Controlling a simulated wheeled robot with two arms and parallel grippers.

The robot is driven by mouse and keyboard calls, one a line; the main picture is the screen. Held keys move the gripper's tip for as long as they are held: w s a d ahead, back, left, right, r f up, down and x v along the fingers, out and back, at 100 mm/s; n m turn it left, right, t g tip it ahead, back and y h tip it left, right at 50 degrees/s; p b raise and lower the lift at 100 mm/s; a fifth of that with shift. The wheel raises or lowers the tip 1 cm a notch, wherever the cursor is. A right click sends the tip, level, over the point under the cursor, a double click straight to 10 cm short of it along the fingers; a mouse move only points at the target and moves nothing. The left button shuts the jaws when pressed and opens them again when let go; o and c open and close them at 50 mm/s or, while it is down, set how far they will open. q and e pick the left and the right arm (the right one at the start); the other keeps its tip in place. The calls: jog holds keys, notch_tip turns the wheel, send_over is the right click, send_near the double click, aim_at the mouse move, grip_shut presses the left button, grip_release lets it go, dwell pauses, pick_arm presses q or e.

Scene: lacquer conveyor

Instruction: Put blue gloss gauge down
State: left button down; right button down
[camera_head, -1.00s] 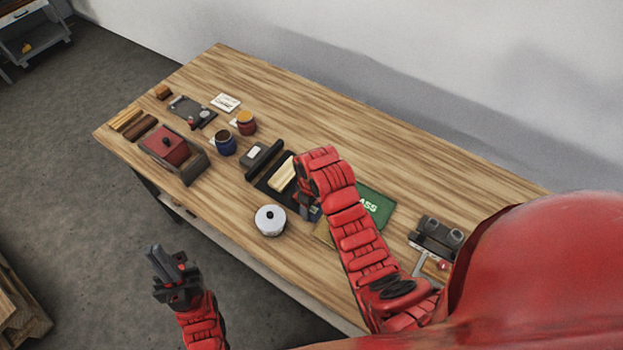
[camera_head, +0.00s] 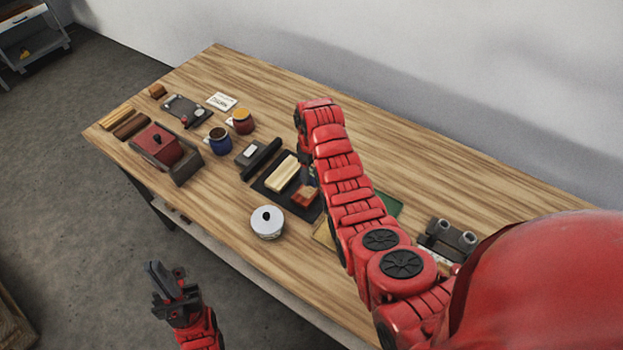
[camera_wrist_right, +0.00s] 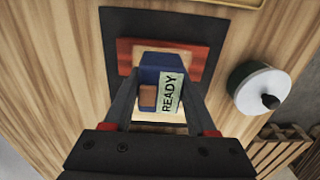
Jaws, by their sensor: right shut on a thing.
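My right gripper (camera_wrist_right: 160,112) is shut on the blue gloss gauge (camera_wrist_right: 149,72), which carries a pale READY label and has a brown patch at its side. In the head view my right gripper (camera_head: 307,168) is over the right part of a black mat (camera_head: 262,187), and the arm hides most of the gauge. A pale block (camera_head: 283,172) and a red-brown block (camera_head: 305,196) lie on the mat. In the wrist view the gauge is in front of the red-brown block (camera_wrist_right: 195,57); contact cannot be told. My left gripper (camera_head: 172,283) is open and empty, off the table's front edge.
A white lidded pot (camera_head: 267,223) stands in front of the mat. A green mat (camera_head: 393,205) is partly behind my right arm. Blue (camera_head: 220,143) and red (camera_head: 243,124) jars and a red box (camera_head: 157,146) stand left. The table's back right is clear.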

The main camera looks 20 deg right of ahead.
aim_at(311, 180)
notch_tip(311, 180, down, 2)
jog(key=shift+s+f+p, duration=0.1)
jog(key=shift+f+p, duration=0.1)
jog(key=shift+p, duration=0.5)
jog(key=shift+f, duration=0.35)
jog(key=shift+f, duration=0.1)
jog(key=shift+f, duration=0.15)
jog(key=shift+c, duration=1)
grip_release()
